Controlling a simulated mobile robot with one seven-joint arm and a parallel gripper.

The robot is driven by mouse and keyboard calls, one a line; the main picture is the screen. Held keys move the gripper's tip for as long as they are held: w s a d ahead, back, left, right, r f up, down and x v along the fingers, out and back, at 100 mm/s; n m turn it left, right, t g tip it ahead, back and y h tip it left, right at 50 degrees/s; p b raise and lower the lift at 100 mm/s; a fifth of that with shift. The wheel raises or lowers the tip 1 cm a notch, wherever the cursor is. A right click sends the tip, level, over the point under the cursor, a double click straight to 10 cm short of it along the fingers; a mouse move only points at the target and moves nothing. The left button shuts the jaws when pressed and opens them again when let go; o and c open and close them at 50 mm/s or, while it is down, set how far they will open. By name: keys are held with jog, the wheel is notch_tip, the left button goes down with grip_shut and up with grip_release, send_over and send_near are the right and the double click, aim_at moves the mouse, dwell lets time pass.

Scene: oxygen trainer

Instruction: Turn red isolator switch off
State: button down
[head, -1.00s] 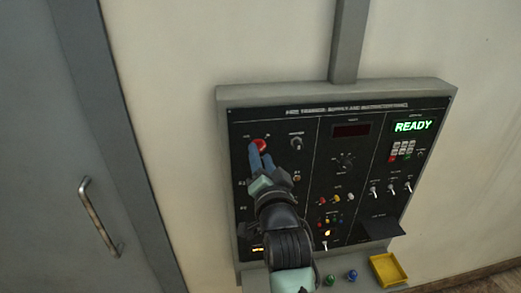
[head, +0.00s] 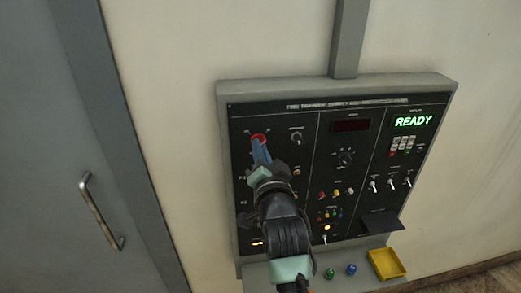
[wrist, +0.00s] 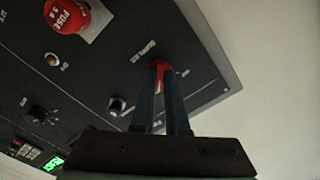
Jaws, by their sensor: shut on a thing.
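The red isolator switch (head: 258,138) is at the upper left of the black panel. In the head view its red top shows just beyond my fingertips. My gripper (head: 261,153) has its blue fingers up against the panel there, shut on the switch. In the wrist view the red of the switch (wrist: 163,66) shows between and around the tips of my gripper (wrist: 162,70). The fingers hide part of the knob, so I cannot tell its exact position.
A red cap marked FUSE (wrist: 68,14) sticks out near the switch in the wrist view. The panel (head: 340,100) carries several toggles and knobs, and a green READY display (head: 413,121). A yellow tray (head: 387,264) and green and blue pieces are on the ledge below.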

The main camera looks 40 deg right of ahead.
jog(key=shift+f+n+b, duration=0.1)
jog(key=shift+n+b, duration=0.3)
jog(key=shift+n, duration=0.1)
jog(key=shift+d+n+b, duration=0.1)
jog(key=shift+n+b, duration=4.55)
jog(key=shift+n, duration=4.05)
jog(key=c, duration=0.9)
grip_release()
jog(key=shift+s, duration=0.1)
